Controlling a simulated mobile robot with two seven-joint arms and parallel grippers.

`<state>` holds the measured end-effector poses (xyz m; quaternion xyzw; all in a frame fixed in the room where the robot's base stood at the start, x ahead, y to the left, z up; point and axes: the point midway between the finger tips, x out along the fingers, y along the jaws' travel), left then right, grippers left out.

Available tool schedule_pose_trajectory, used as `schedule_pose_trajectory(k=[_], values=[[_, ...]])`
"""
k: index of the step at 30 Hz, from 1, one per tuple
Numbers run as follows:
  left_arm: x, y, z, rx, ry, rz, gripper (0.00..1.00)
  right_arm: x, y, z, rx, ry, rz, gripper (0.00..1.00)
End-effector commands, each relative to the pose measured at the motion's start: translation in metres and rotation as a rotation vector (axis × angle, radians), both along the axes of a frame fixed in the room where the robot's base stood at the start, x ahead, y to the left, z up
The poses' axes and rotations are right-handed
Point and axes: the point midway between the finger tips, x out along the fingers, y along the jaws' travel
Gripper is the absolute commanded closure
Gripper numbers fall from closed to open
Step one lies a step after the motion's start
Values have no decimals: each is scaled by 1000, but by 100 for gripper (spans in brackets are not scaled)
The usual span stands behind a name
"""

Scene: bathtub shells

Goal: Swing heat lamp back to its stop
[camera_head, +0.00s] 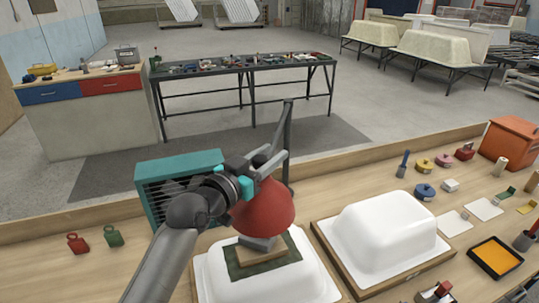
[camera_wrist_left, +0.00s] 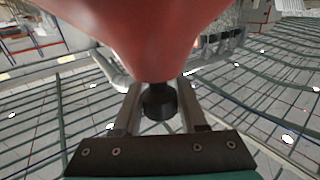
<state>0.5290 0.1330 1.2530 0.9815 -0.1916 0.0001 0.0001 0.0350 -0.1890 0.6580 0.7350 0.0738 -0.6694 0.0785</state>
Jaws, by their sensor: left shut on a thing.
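The heat lamp's red shade (camera_head: 266,210) hangs over the left white tub shell (camera_head: 222,282). Its grey arm and post (camera_head: 288,140) stand at the back of the bench. My left gripper (camera_head: 250,176) reaches in from the left and is at the top of the lamp. In the left wrist view my left gripper (camera_wrist_left: 158,108) is shut on a black knob (camera_wrist_left: 159,100), with the red shade (camera_wrist_left: 145,35) close in front. The lamp's stop cannot be made out. My right gripper is not in view.
A dark green patch (camera_head: 238,272) with a grey block lies on the left shell under the lamp. A teal heater-like box (camera_head: 160,195) stands left of the lamp, behind my arm. A second white shell (camera_head: 385,240) is to the right. An orange box (camera_head: 510,145) stands far right.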

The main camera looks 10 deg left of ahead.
Motion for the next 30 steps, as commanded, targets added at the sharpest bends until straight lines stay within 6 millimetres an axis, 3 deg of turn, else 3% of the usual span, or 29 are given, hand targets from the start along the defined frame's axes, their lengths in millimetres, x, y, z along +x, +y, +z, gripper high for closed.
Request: schedule_pose_trajectory(k=[8,30], values=[[0,0,0,0,1,0,100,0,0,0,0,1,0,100],[0,0,0,0,1,0,100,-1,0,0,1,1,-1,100]])
